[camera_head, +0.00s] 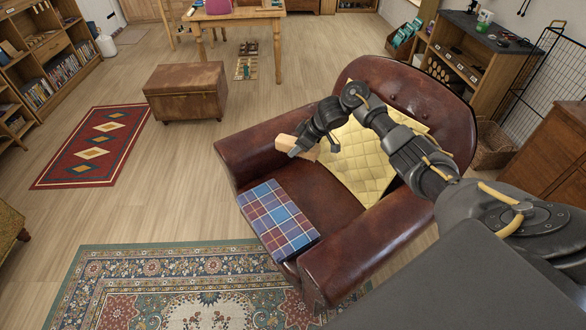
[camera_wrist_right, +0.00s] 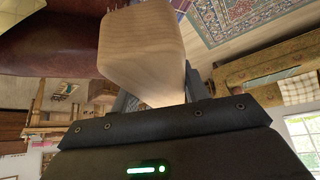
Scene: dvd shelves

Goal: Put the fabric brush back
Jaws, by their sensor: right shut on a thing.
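My right gripper (camera_head: 301,150) is in the middle of the head view, above the seat and left arm of a brown leather armchair (camera_head: 300,186). It is shut on a pale wooden block-like thing, which I take to be the fabric brush (camera_head: 289,143). In the right wrist view the brush (camera_wrist_right: 141,48) fills the space in front of the gripper, and a few thin bristles show at its top edge. The fingers are largely hidden behind it. My left gripper is not in view.
A yellow quilted cushion (camera_head: 358,152) leans in the armchair, beside my right arm. A folded plaid cloth (camera_head: 278,220) lies at the seat's front. A leather trunk (camera_head: 186,93), a red rug (camera_head: 93,146) and shelves (camera_head: 48,66) stand or lie to the left. A dark-topped cabinet (camera_head: 485,35) stands behind right.

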